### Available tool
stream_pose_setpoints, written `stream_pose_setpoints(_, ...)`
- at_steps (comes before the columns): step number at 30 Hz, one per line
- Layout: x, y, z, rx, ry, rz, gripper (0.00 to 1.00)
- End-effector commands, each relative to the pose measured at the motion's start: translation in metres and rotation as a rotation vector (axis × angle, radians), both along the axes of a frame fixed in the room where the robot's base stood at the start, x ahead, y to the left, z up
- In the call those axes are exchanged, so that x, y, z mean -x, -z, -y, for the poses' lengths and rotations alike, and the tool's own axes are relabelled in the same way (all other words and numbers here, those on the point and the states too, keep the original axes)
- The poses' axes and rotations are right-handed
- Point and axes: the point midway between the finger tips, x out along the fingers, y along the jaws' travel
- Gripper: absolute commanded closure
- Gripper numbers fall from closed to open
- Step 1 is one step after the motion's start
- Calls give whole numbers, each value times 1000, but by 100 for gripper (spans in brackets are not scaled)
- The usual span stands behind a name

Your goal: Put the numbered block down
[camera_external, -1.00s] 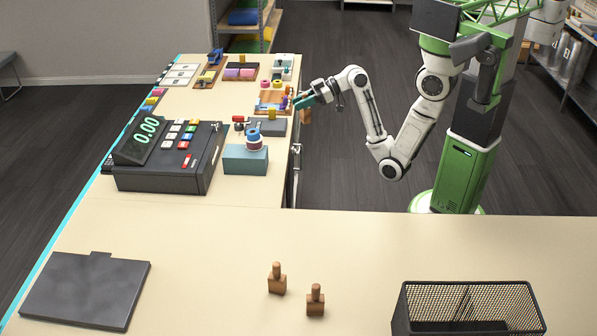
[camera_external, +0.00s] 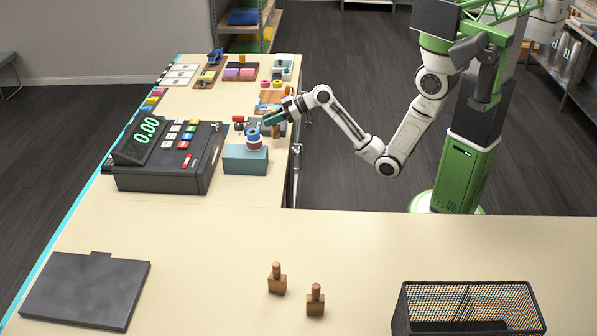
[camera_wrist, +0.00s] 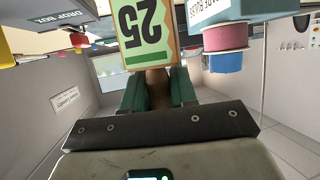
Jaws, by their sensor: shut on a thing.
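In the external view my gripper (camera_external: 273,117) is over the right edge of the side counter, just behind the teal box (camera_external: 245,160). The block (camera_external: 276,131) shows there as a small brown piece under the fingers. I cannot tell whether its underside touches anything.
Pink and blue rolls (camera_external: 254,139) sit on the teal box, very close to my gripper; they also show in the wrist view (camera_wrist: 226,48). A black cash register (camera_external: 170,155) stands left. Two wooden handled blocks (camera_external: 277,279) (camera_external: 315,300) and a mesh basket (camera_external: 465,305) are on the front counter.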

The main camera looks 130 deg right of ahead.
Motion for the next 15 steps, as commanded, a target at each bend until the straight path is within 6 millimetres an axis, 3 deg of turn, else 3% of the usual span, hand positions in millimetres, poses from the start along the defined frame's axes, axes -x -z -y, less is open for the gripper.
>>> stream_pose_setpoints(15,-8,43,7,0,1,0,100)
